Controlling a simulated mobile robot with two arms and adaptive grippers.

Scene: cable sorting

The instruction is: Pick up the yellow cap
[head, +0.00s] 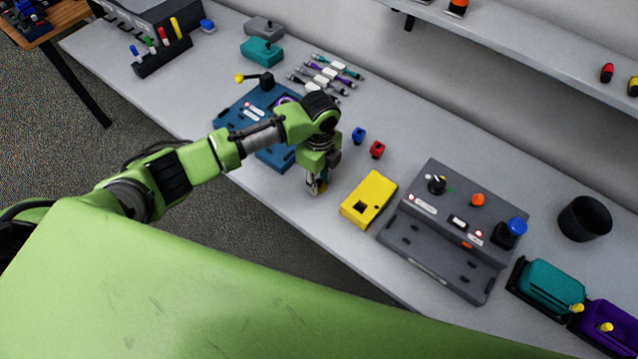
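My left gripper (316,187) points down close to the table, left of a yellow block with a square hole (368,199). A small yellowish bit shows at its fingertips; I cannot tell whether this is the yellow cap, or whether the fingers are open or shut. A small blue cap-like piece (358,135) and a red one (377,149) stand on the table to the right of the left wrist. A small yellow piece (633,87) also sits on the upper shelf at the far right. My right gripper is not in view.
A grey control box (452,230) stands right of the yellow block, with a black cup (584,219) beyond. A blue board (245,112) lies partly behind my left arm. Several cables (326,74) lie behind it.

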